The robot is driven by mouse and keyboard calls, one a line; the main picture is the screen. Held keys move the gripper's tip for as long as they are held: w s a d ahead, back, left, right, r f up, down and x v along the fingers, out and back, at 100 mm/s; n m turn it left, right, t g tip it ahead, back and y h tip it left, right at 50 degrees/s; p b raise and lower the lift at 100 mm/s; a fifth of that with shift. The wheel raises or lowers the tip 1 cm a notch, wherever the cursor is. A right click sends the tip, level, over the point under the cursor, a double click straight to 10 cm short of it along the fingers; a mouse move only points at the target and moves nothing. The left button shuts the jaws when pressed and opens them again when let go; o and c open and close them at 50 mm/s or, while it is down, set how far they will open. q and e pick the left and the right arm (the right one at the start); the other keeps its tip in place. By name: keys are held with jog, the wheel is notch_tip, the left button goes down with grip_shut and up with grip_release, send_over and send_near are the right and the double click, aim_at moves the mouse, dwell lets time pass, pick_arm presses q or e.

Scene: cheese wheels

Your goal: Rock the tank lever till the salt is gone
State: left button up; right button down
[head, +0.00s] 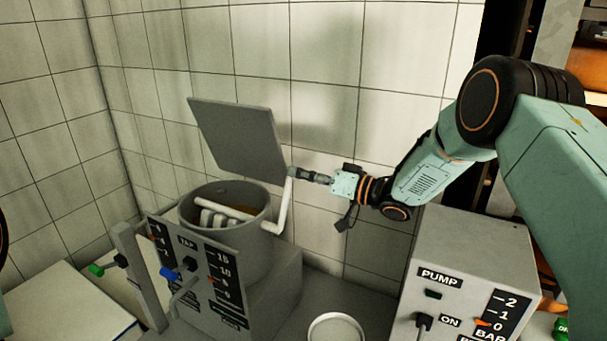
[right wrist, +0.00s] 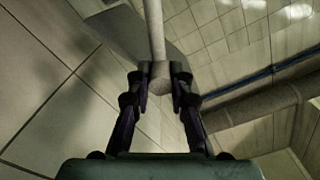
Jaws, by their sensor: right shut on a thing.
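The tank (head: 268,232) is a round grey open vessel with pale bars and something brownish inside; its contents are only partly visible. A pale bent lever (head: 285,208) rises at its right side. My right gripper (head: 298,174) reaches in from the right and is shut on the lever's upper end. In the right wrist view, the two dark fingers (right wrist: 160,78) sit on either side of the lever's round end, with the lever bar (right wrist: 154,30) running up beyond it. I cannot make out the salt. My left gripper is not in view.
A grey square plate (head: 240,138) stands tilted above the tank, near the tiled wall. A panel (head: 200,272) with a blue-handled tap and scales fronts the tank. A pump box (head: 455,255) stands at right. A round white rim (head: 336,322) shows at the bottom.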

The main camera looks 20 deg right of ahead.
jog(key=c, duration=1.6)
grip_release()
jog(key=shift+f, duration=0.1)
jog(key=o, duration=0.4)
jog(key=shift+w+a+f, duration=0.1)
jog(key=shift+w, duration=0.15)
jog(key=v, duration=1.2)
jog(key=shift+s, duration=0.1)
